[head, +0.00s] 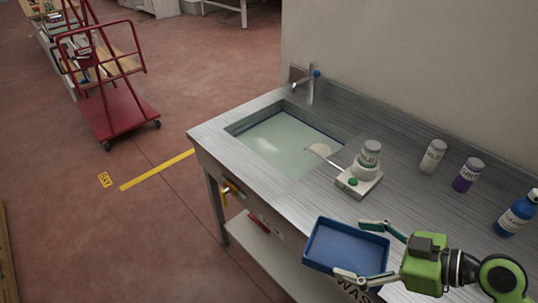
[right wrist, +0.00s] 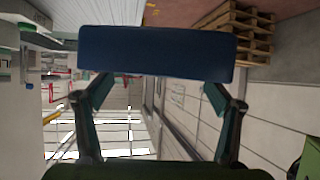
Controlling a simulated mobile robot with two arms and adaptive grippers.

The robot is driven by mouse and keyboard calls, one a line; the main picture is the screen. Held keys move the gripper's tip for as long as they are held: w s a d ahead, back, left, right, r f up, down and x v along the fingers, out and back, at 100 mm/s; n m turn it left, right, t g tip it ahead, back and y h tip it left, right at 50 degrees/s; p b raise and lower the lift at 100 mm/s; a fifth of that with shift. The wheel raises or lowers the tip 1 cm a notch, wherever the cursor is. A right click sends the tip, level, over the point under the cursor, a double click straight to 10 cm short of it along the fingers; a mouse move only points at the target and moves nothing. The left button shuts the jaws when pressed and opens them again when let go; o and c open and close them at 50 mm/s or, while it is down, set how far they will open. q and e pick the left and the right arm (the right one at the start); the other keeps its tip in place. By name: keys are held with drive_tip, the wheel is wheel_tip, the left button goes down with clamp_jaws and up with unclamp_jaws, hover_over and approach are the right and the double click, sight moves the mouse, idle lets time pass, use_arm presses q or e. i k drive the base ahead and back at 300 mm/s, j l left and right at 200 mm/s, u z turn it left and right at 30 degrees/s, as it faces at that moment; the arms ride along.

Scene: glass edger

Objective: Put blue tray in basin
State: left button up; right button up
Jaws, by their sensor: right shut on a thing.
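The blue tray (head: 345,247) is a shallow rectangular tray, held in front of the counter's near edge at the lower middle of the head view. My right gripper (head: 370,252) is shut on its right side, with one finger at the upper right corner and one at the lower right. In the right wrist view the tray (right wrist: 157,53) spans both fingertips (right wrist: 157,82). The basin (head: 234,129) is sunk in the metal counter, up and left of the tray, and holds pale greenish liquid. My left gripper is not in view.
A small white device with a jar (head: 360,180) stands right of the basin. A tap (head: 311,85) rises behind it. White (head: 433,157), purple (head: 467,175) and blue (head: 517,213) bottles stand along the counter. A red cart (head: 112,105) is on the floor.

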sight(271, 150)
drive_tip(key=i+j+z, duration=0.1)
drive_tip(key=i+j, duration=0.15)
drive_tip(key=i+j+z, duration=0.1)
drive_tip(key=i+j, duration=0.15)
drive_tip(key=j, duration=0.2)
drive_tip(key=i+j+z, duration=0.1)
drive_tip(key=j, duration=0.25)
drive_tip(key=i+j+z, duration=0.15)
drive_tip(key=i+j, duration=0.15)
drive_tip(key=i+j+z, duration=0.1)
drive_tip(key=j, duration=0.4)
drive_tip(key=i+j+z, duration=0.1)
drive_tip(key=i+j, duration=0.15)
drive_tip(key=i, duration=0.2)
drive_tip(key=i+j+z, duration=0.1)
drive_tip(key=i+j, duration=0.2)
drive_tip(key=i, duration=0.15)
